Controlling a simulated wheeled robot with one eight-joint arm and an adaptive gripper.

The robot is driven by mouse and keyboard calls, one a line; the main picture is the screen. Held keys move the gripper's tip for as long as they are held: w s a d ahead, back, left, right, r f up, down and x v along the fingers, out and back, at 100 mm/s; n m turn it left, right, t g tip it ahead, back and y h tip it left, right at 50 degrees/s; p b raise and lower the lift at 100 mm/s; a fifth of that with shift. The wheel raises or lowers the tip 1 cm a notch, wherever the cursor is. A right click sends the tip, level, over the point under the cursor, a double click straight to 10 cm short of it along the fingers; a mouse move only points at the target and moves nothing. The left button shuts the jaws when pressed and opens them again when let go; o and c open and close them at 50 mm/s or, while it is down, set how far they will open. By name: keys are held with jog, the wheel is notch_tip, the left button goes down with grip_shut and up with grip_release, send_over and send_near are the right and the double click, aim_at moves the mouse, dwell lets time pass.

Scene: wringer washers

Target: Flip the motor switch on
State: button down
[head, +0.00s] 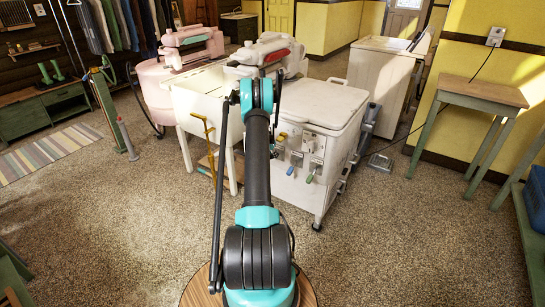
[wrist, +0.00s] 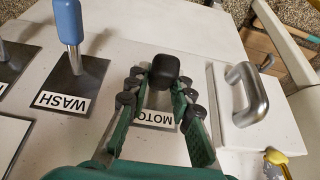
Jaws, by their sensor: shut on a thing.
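The motor switch (wrist: 164,71) shows in the wrist view as a black knob at top centre. A white label (wrist: 155,118) below it reads partly "MOTO", its end covered by a finger. My gripper (wrist: 161,82) has its green fingers on both sides of the black knob, shut on it. The switch's stem is hidden under the knob, and I cannot tell its position. In the head view the white washer (head: 318,105) stands at centre, with levers on its front panel. My arm reaches up in front of it and hides the gripper and the motor switch there.
In the wrist view a blue-handled WASH lever (wrist: 69,22) stands left of my gripper and a metal handle (wrist: 247,93) right of it. In the head view a white tub (head: 203,98) and a pink washer (head: 153,85) stand left. Carpet is clear in front.

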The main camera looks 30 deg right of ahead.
jog(key=c, duration=1.3)
grip_release()
jog(key=v, duration=1.2)
jog(key=shift+a, duration=0.1)
